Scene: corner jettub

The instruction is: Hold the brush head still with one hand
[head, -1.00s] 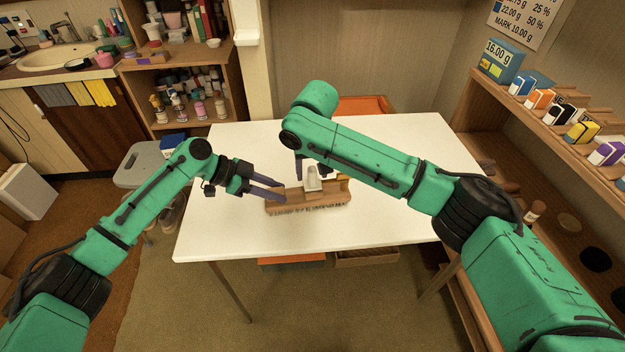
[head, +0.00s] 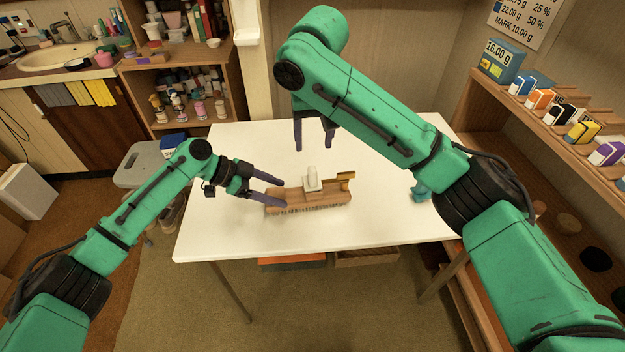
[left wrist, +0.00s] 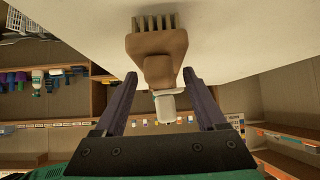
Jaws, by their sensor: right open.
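The brush head (head: 318,199) is a long wooden block lying on the white table with its bristles toward the near side. A pale grey-white piece (head: 313,179) stands at its middle and a brass-coloured piece (head: 346,181) at its right end. In the left wrist view the brush end (left wrist: 157,50) lies between the fingertips, bristles upward in the picture. My right gripper (head: 314,132) is open and empty, above the table behind the brush.
The white table (head: 230,225) is mostly clear around the brush. A small teal object (head: 421,192) sits at its right side, partly behind my right arm. A shelf with small boxes (head: 560,115) stands at the right. A grey stool (head: 140,165) stands left of the table.

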